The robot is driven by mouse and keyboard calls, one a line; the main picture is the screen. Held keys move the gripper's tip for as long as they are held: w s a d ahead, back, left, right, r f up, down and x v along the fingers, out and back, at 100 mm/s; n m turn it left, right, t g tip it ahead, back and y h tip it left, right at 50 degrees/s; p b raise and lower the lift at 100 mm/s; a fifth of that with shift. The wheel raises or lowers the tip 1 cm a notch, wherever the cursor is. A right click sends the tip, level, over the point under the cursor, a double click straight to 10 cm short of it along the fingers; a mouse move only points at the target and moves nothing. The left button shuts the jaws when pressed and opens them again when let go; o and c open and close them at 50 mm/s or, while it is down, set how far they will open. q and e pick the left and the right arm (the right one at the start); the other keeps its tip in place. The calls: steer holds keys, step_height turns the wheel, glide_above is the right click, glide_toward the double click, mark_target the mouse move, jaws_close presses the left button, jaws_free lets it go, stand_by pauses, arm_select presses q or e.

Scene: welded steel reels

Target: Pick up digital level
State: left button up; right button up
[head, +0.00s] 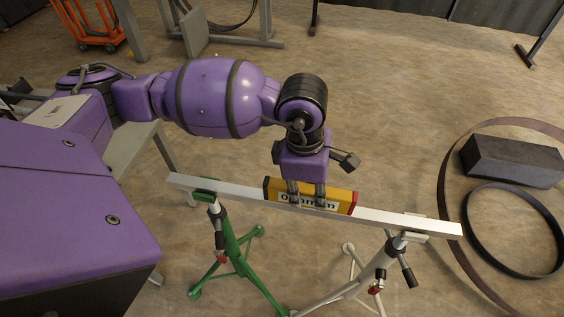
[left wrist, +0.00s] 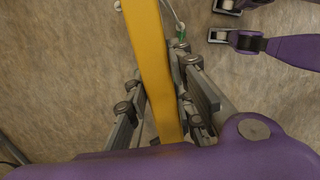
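The digital level (head: 340,197) is a yellow bar with dark and red ends and a marked face. In the head view it lies along the silver beam (head: 400,219), and I cannot tell whether its underside touches the beam. My left gripper (head: 307,197) points down over the middle of the level, with finger bars across its near face. In the left wrist view the yellow level (left wrist: 150,60) runs between the fingers (left wrist: 160,75), which sit close against both sides. The gripper looks shut on it. The far fingertip is hidden in the head view.
A green stand (head: 232,245) and a white stand (head: 375,267) hold up the beam. Steel rings (head: 470,236) and a dark block (head: 512,161) lie on the floor at right. An orange cart (head: 90,22) stands at the back left. The floor behind the beam is clear.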

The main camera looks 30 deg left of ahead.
mark_target(311, 189)
arm_select(q)
steer(key=shift+r, duration=0.1)
jaws_close()
steer(key=shift+w+r, duration=0.1)
steer(key=shift+r, duration=0.55)
steer(key=r, duration=0.2)
steer(key=shift+s+r, duration=0.2)
steer(key=shift+r, duration=0.1)
steer(key=s+r+p, duration=0.7)
steer(key=s+r, duration=0.2)
steer(key=s, duration=0.4)
steer(key=shift+s+a, duration=0.2)
steer(key=shift+s, duration=0.2)
arm_select(e)
steer(key=w+a+r+t, duration=0.1)
steer(key=w+a+r, duration=0.1)
steer(key=w+r, duration=0.2)
steer(key=shift+w+r+y, duration=0.15)
steer(key=shift+r+y, duration=0.15)
steer(key=shift+r, duration=1.4)
